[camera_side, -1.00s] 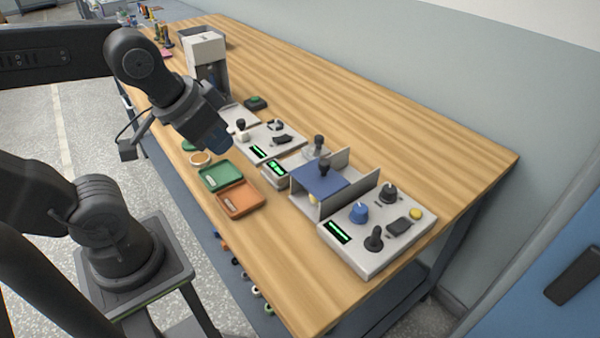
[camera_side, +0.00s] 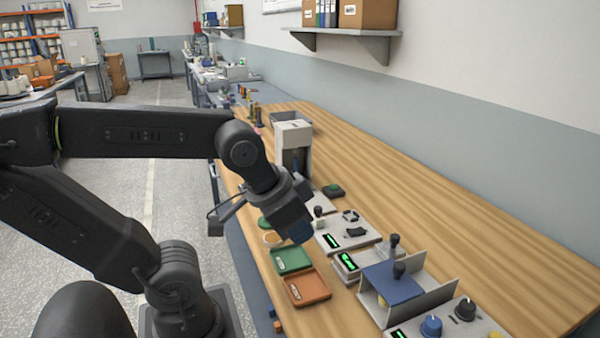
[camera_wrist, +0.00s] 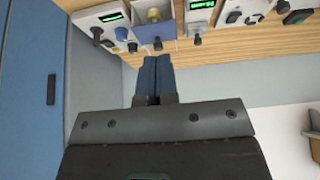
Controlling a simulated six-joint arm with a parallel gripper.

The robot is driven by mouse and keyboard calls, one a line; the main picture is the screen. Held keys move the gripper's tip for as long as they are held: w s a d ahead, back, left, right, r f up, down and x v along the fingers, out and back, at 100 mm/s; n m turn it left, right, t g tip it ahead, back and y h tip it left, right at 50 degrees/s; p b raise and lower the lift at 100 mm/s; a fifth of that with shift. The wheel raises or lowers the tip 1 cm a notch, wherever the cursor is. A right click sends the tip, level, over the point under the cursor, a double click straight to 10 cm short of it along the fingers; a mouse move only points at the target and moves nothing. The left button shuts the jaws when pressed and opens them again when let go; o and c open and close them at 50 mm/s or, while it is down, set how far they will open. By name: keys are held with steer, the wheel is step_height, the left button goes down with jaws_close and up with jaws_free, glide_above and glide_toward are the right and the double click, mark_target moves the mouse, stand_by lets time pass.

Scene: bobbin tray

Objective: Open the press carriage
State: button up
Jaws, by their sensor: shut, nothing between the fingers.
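A blue plate with a black knob (camera_side: 392,282) sits between two upright grey walls (camera_side: 428,298) at the lower right of the side view. It looks like the press carriage, but I cannot tell for sure. The blue plate also shows in the wrist view (camera_wrist: 152,34), at the top beyond my fingers. A yellowish part shows by it. My gripper (camera_side: 302,236) is shut and empty, above the bench and to the left of the blue plate, apart from it. Its two blue fingers (camera_wrist: 154,78) lie together in the wrist view.
A control box with a blue knob (camera_side: 431,325) stands at the near right. A green tray (camera_side: 309,262) and an orange tray (camera_side: 319,294) lie near the bench's left edge. A tall white device (camera_side: 294,134) stands farther back. The right side of the bench is clear.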

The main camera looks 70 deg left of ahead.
steer(key=shift+o, duration=0.7)
steer(key=shift+w+a+r, duration=0.1)
steer(key=o, duration=0.6)
steer(key=w+a+r+n+y, duration=0.1)
steer(key=w+a+r+n, duration=0.1)
steer(key=w+a, duration=0.6)
steer(key=shift+w+r+n+g, duration=0.3)
steer(key=shift+w+r+n, duration=0.15)
steer(key=shift+w, duration=0.4)
steer(key=shift+o, duration=1)
steer(key=w+a+n+y, duration=0.1)
steer(key=w+a, duration=0.4)
steer(key=a, duration=0.4)
steer(key=shift+w+n, duration=0.25)
steer(key=shift+n, duration=0.1)
steer(key=w+a+f+n+g+y, duration=0.15)
steer(key=a+f, duration=0.25)
steer(key=a, duration=1)
steer(key=a+f+n, duration=0.3)
steer(key=a+f, duration=0.2)
steer(key=a, duration=0.8)
steer(key=x, duration=1.3)
jaws_close()
